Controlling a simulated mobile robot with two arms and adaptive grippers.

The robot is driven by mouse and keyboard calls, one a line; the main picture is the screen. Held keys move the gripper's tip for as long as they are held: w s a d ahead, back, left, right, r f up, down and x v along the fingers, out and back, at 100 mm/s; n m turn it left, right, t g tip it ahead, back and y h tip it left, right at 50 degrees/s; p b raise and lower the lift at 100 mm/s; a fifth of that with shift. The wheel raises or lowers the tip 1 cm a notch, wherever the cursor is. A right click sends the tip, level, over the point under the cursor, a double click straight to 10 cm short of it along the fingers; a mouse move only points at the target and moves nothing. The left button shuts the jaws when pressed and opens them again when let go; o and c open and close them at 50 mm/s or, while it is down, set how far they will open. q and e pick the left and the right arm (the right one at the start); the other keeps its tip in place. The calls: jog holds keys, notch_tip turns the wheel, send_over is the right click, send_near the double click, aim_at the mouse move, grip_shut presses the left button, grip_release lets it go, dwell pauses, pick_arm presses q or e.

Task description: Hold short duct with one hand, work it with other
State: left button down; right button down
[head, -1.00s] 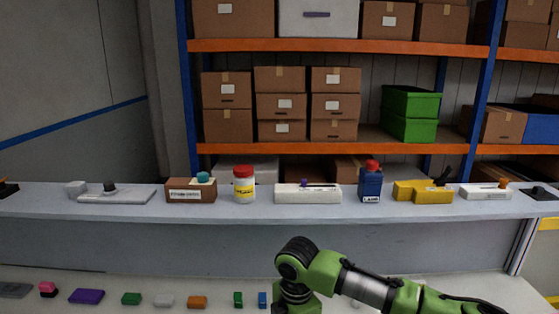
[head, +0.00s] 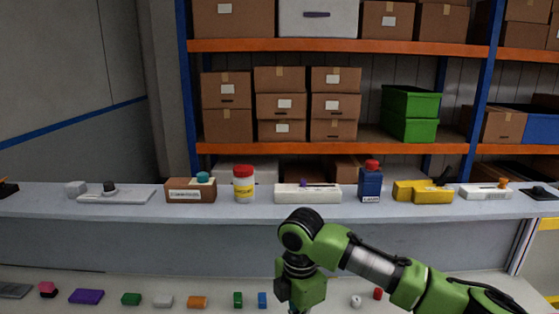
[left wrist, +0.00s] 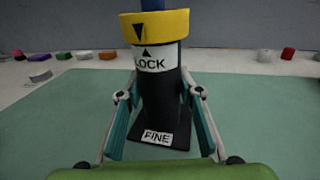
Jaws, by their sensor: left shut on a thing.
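The short duct (left wrist: 161,88) stands upright in the left wrist view, a black body on a flat black base. A white band reads "LOCK" with an arrow, and a label at the foot reads "FINE". A yellow collar (left wrist: 168,24) with a dark arrow sits on top, its arrow slightly left of the lower one. A blue part (left wrist: 152,4) above it is cut off by the frame. My left gripper (left wrist: 161,112) is shut on the black body, one finger on each side. In the head view my right arm comes in from the right; its fingers are below the frame.
A green mat (left wrist: 255,105) lies under the duct, with clear room around it. Small coloured blocks, such as a purple block (head: 87,296), line the table's far side. A raised shelf (head: 240,212) behind holds bottles, boxes and devices.

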pick_arm(q)
jog(key=c, duration=1.4)
grip_release()
jog(key=shift+o, duration=0.2)
